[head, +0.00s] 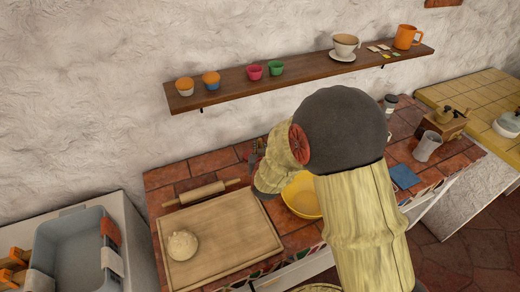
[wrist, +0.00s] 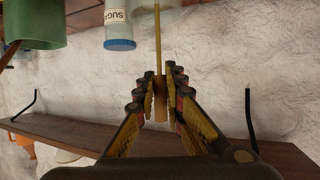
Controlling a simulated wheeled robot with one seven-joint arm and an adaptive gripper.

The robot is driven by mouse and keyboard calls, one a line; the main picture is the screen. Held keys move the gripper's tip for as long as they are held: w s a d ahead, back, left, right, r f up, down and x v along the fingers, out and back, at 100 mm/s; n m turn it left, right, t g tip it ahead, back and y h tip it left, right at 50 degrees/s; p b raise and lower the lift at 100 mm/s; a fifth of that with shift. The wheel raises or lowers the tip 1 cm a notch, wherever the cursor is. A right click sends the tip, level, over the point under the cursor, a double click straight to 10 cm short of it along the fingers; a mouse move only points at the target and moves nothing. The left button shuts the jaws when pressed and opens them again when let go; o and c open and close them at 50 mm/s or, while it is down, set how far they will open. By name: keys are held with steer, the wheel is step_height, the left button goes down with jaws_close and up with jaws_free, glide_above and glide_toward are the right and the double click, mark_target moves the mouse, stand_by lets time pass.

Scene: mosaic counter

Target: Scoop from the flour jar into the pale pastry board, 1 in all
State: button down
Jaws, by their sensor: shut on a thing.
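The pale pastry board (head: 228,222) lies flat on the tiled counter, with a round pale dough ball on its left part. My gripper (head: 257,160) is beyond the board's far right corner, largely hidden by my arm. In the wrist view my gripper (wrist: 160,82) is shut on a thin wooden handle (wrist: 158,40). The handle's far end runs out of the top of that view, so I cannot see what it carries. I cannot identify the flour jar in either view.
A rolling pin (head: 201,192) lies behind the board and a yellow bowl (head: 301,196) stands to its right. A shelf (head: 225,92) with cups runs along the wall. The wrist view shows a blue-lidded sugar jar (wrist: 117,22) and a green vessel (wrist: 35,25) near the handle.

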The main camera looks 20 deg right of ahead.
steer(key=shift+r+p, duration=2)
steer(key=shift+r, duration=1.65)
